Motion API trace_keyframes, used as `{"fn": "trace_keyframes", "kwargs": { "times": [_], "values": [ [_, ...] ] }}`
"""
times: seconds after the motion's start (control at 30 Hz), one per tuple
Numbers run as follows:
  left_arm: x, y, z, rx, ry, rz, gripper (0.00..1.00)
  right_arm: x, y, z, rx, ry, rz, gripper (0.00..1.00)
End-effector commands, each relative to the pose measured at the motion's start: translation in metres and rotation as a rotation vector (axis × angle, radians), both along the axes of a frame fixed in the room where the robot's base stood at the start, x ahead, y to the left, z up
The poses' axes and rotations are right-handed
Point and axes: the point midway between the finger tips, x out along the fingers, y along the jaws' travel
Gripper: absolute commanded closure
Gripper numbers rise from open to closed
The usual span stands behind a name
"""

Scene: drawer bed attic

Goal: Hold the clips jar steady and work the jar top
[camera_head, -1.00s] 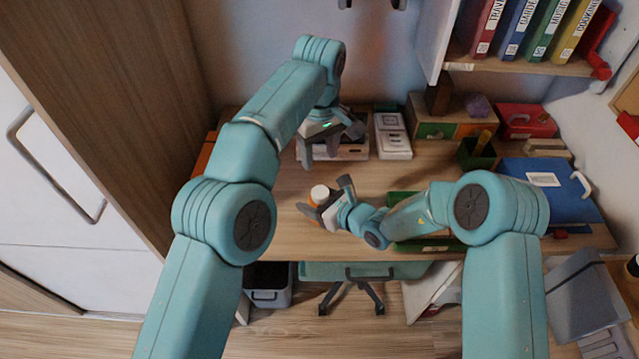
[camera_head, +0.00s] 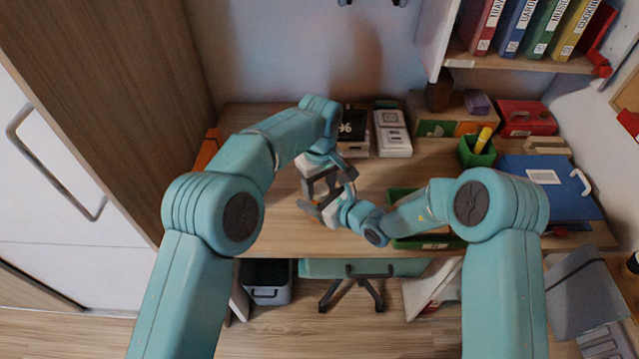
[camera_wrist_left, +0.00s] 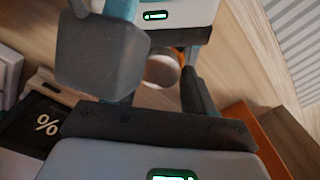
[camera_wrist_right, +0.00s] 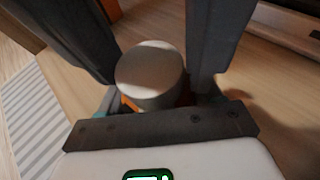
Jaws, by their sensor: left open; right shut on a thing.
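The clips jar is an orange jar with a pale round jar top. The jar top (camera_wrist_right: 150,70) shows from above in the right wrist view, with a little orange of the clips jar (camera_wrist_right: 128,103) beneath it. My right gripper (camera_head: 322,212) is shut around the clips jar over the desk. My left gripper (camera_head: 322,188) is open, tilted down over the jar, and hides most of it in the head view. In the left wrist view the jar top (camera_wrist_left: 162,71) shows between and beyond the left fingers. I cannot tell whether they touch it.
The desk (camera_head: 270,215) is clear left of the grippers. A black box with a percent sign (camera_head: 352,127) and a white box (camera_head: 392,135) stand behind. A green tray (camera_head: 430,243), a green pen cup (camera_head: 477,152) and a blue folder (camera_head: 550,188) are to the right.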

Motion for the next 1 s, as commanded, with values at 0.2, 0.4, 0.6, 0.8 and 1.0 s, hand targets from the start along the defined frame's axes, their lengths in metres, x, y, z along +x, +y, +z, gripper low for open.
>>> {"fn": "trace_keyframes", "kwargs": {
  "times": [0.2, 0.4, 0.6, 0.8, 1.0],
  "values": [
    [-0.0001, -0.0001, 0.0003, 0.000, 0.000, 0.000, 0.88, 0.0003, 0.0000, 0.0004, 0.001, -0.001, 0.000, 0.71],
    [-0.0002, -0.0001, 0.0005, -0.001, 0.001, 0.007, 0.88, 0.0003, -0.0001, 0.0003, 0.000, -0.001, -0.001, 0.71],
    [-0.0003, 0.0001, 0.0006, 0.000, 0.002, 0.071, 0.88, 0.0003, -0.0001, 0.0003, 0.000, -0.001, -0.001, 0.71],
    [-0.0006, 0.0004, 0.0007, -0.002, 0.004, 0.205, 0.88, 0.0003, -0.0001, 0.0002, 0.000, -0.001, -0.001, 0.71],
    [-0.0011, 0.0008, 0.0009, -0.002, 0.003, 0.363, 0.88, 0.0003, -0.0002, 0.0002, 0.000, -0.001, -0.001, 0.71]
  ]
}}
